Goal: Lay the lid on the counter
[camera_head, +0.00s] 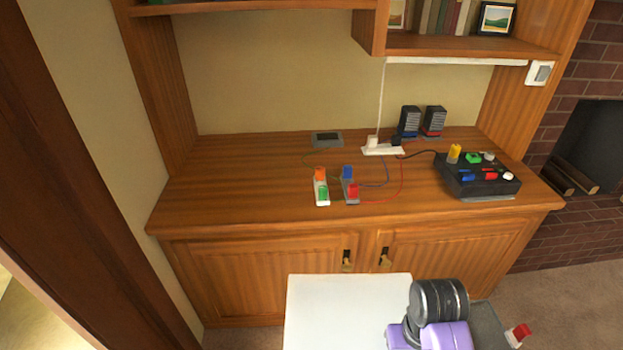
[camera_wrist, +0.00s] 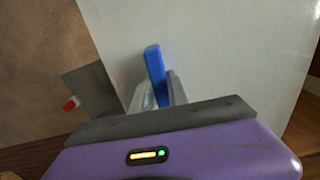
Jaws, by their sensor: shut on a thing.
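My gripper (camera_wrist: 160,88) is shut on a blue bar (camera_wrist: 153,65) that stands up between its fingers. A flat grey plate (camera_wrist: 92,88) with a red knob (camera_wrist: 70,104) shows just left of the fingers; it may be the lid. Whether the bar and plate are joined is hidden by the fingers. In the head view, the grey plate (camera_head: 487,319) and red knob (camera_head: 518,333) show right of my purple and black wrist, low in front of the cabinet; the fingertips are hidden. The wooden counter (camera_head: 235,190) is beyond, apart from the plate.
On the counter are a black control box (camera_head: 478,178) at right, two small switch blocks (camera_head: 321,188) (camera_head: 350,186), a power strip (camera_head: 382,150), two dark speaker-like units (camera_head: 410,121) (camera_head: 434,121), a small grey panel (camera_head: 327,139) and loose wires. The counter's left part is clear. A shelf (camera_head: 460,44) overhangs the back.

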